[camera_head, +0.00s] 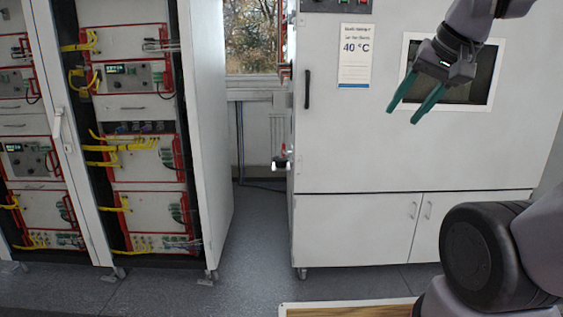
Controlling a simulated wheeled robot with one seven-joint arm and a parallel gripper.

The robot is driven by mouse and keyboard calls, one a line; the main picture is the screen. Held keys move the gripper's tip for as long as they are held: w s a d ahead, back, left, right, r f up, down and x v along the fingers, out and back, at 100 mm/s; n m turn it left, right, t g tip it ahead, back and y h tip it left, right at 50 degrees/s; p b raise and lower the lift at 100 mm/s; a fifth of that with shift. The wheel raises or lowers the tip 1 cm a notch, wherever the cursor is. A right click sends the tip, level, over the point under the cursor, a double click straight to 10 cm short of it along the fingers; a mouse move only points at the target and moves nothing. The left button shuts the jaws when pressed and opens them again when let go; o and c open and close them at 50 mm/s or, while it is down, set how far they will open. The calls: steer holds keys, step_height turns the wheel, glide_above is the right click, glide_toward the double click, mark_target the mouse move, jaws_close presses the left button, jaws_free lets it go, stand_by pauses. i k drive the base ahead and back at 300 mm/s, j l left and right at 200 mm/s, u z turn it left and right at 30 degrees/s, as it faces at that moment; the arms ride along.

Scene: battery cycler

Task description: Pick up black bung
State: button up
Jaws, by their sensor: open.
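My gripper (402,115) is at the upper right, in front of the large white chamber (350,150). Its two green fingers are apart and point down and to the left, with nothing between them. I cannot clearly make out a black bung. Two small fittings with dark and red parts stick out from the chamber's left side, an upper one (285,73) and a lower one (281,163). They are too small to tell whether either holds a bung. The gripper is well to the right of both.
Open racks with red-framed units and yellow cables (145,155) stand at the left. A gap of grey floor (255,225) lies between the racks and the chamber. A wood-coloured surface with a pale rim (350,303) shows at the bottom. A 40 °C sign (355,55) hangs on the chamber.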

mark_target(280, 161)
steer(key=i+j+z, duration=0.1)
steer(key=i+j, duration=0.15)
steer(key=i+j+z, duration=0.1)
steer(key=i+j, duration=0.15)
steer(key=i+j+z, duration=0.1)
steer(key=i+j, duration=0.15)
steer(key=j, duration=0.2)
steer(key=i+j+z, duration=0.1)
steer(key=i+j, duration=0.35)
steer(key=j, duration=0.25)
steer(key=i+j+z, duration=0.15)
steer(key=j, duration=0.25)
steer(key=i+j+z, duration=0.1)
steer(key=i+j, duration=0.2)
steer(key=i+j+z, duration=0.1)
steer(key=j, duration=0.4)
steer(key=i, duration=0.05)
